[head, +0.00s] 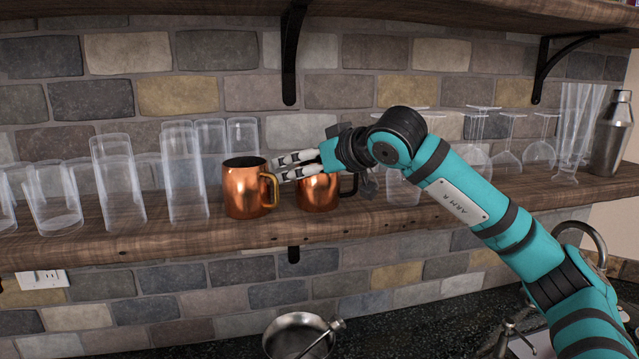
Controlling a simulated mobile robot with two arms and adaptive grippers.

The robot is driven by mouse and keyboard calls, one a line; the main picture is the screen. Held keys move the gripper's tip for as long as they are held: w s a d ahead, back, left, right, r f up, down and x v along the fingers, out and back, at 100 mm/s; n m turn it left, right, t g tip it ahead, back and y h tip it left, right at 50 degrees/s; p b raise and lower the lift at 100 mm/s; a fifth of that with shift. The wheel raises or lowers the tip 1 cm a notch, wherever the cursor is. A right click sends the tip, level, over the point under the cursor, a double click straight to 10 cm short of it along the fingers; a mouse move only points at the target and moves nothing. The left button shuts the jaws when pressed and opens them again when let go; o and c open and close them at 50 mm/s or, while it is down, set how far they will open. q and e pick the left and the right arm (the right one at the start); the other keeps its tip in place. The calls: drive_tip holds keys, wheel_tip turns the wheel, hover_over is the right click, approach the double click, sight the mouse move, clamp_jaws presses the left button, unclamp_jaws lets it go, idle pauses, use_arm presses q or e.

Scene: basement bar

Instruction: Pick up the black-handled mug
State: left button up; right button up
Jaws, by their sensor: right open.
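The black-handled mug (316,196) is copper and stands upright on the wooden shelf (160,239). Its dark handle points right, and my right gripper covers much of its upper part. A second copper mug (242,192) with a gold-coloured handle stands just to its left. My right gripper (279,169) is open and reaches in from the right at the height of the mugs' upper parts. Its fingers point left, and their tips are close to the gold handle. I cannot tell whether they touch it. My left gripper is not in view.
Clear tumblers (117,180) crowd the shelf on the left. Upside-down stemmed glasses (508,150), tall flutes (570,130) and a metal shaker (611,133) stand on the right. An upper shelf on black brackets (291,55) hangs above. A metal strainer (299,337) is below on the dark counter.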

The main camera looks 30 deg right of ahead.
drive_tip(key=shift+s, duration=0.15)
drive_tip(key=c, duration=1.3)
